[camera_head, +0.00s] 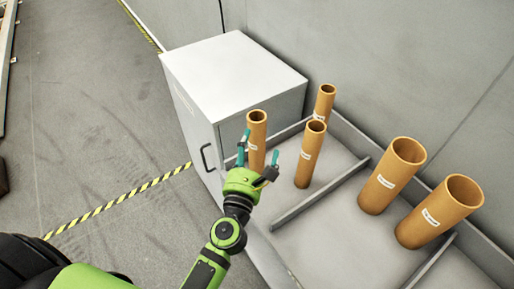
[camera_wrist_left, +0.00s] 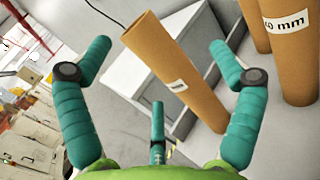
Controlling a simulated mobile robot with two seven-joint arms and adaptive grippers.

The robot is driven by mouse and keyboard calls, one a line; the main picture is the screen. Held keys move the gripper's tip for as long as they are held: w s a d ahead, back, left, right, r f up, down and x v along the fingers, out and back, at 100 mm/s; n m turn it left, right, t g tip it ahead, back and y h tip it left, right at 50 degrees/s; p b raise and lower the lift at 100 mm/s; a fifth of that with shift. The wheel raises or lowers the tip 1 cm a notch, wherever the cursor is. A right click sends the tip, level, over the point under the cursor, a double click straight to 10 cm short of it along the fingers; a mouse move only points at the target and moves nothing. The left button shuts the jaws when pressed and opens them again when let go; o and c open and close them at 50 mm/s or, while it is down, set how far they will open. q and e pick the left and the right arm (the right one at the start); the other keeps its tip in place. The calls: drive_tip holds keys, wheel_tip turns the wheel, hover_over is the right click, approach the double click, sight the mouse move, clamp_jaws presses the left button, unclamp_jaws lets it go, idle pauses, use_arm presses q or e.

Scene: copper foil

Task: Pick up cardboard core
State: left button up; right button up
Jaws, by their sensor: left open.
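Several brown cardboard cores stand upright on the grey shelf. The nearest thin core (camera_head: 257,134) is just beyond my left gripper (camera_head: 257,150). In the left wrist view this core (camera_wrist_left: 174,72), with a white label, appears between the spread teal fingers of the left gripper (camera_wrist_left: 158,50). The fingers are open and I see no clear contact. Two other thin cores (camera_head: 310,155) (camera_head: 324,101) stand to its right and behind. Two wider cores (camera_head: 392,176) (camera_head: 439,211) stand farther right. My right gripper is not in view.
A white cabinet (camera_head: 232,72) with a black handle stands left of the cores. Low grey dividers (camera_head: 320,195) split the shelf (camera_head: 335,228) into compartments, and a grey wall (camera_head: 400,55) rises behind. The floor at left is mostly clear, with yellow-black tape (camera_head: 118,200).

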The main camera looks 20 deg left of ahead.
sight(252, 140)
use_arm(q)
drive_tip(key=a+f+n+y, duration=0.1)
drive_tip(key=f+n+g+y, duration=0.1)
drive_tip(key=n, duration=0.1)
drive_tip(key=shift+w+a, duration=0.25)
drive_tip(key=shift+a, duration=0.1)
drive_tip(key=shift+n, duration=0.3)
drive_tip(key=w, duration=0.2)
drive_tip(key=w+p, duration=0.1)
drive_tip(key=w, duration=0.1)
drive_tip(key=w+a, duration=0.1)
drive_tip(key=w, duration=0.1)
drive_tip(key=shift+w+f+p, duration=0.2)
drive_tip(key=shift+w+p, duration=0.1)
drive_tip(key=shift+w, duration=0.1)
drive_tip(key=shift+c, duration=0.8)
drive_tip(key=c, duration=1.6)
